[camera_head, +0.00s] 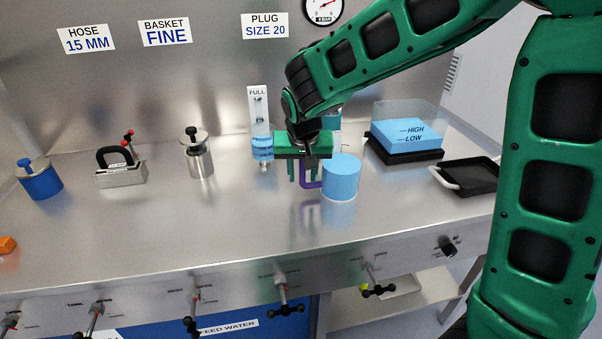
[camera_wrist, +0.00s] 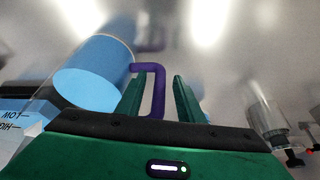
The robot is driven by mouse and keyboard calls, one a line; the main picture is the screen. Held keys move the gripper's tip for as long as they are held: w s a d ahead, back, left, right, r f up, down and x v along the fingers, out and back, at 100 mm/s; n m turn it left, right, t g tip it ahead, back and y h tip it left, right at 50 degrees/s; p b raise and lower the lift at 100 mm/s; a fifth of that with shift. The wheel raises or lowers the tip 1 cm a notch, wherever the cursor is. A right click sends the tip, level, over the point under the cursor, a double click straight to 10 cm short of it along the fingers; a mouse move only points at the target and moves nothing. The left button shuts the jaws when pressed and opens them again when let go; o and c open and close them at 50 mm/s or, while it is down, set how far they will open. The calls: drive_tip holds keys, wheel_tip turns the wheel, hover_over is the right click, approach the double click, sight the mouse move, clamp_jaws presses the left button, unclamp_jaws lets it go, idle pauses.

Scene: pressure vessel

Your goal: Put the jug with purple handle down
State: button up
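The jug with the purple handle (camera_head: 341,176) is a clear cylinder filled with light blue, upright on the steel bench right of the middle; it appears to rest on the surface. Its purple handle (camera_head: 304,172) faces left. In the wrist view the jug (camera_wrist: 93,72) is at the left, and its handle (camera_wrist: 158,88) reaches between my fingers. My gripper (camera_head: 303,173) points down beside the jug, around the handle. In the wrist view its two green fingers (camera_wrist: 160,90) stand apart, with gaps seen beside the handle.
A sight tube marked FULL (camera_head: 259,120) and a tank marked HIGH and LOW (camera_head: 405,135) stand behind. A black tray (camera_head: 472,176) lies at right. A steel canister (camera_head: 199,160), a weight-like block (camera_head: 121,174) and a blue pot (camera_head: 40,182) stand left. The bench front is clear.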

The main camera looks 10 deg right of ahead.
drive_tip(key=shift+r, duration=0.1)
drive_tip(key=d+v, duration=0.1)
drive_tip(key=v, duration=1.1)
drive_tip(key=shift+a, duration=0.45)
drive_tip(key=s+d+f+m+g, duration=0.1)
drive_tip(key=s+d, duration=0.4)
drive_tip(key=d, duration=0.5)
drive_tip(key=s+d+f+m+g, duration=0.1)
drive_tip(key=s+d+f, duration=0.1)
drive_tip(key=s+d, duration=0.6)
drive_tip(key=s+d+f+m+g, duration=0.1)
drive_tip(key=s+d, duration=0.3)
drive_tip(key=s, duration=0.4)
drive_tip(key=s+d+f+m+g+y, duration=0.1)
drive_tip(key=s+d+f, duration=0.3)
drive_tip(key=s, duration=0.4)
drive_tip(key=shift+s+d, duration=0.15)
drive_tip(key=shift+d, duration=0.35)
drive_tip(key=shift+f+g, duration=0.2)
drive_tip(key=shift+g, duration=0.1)
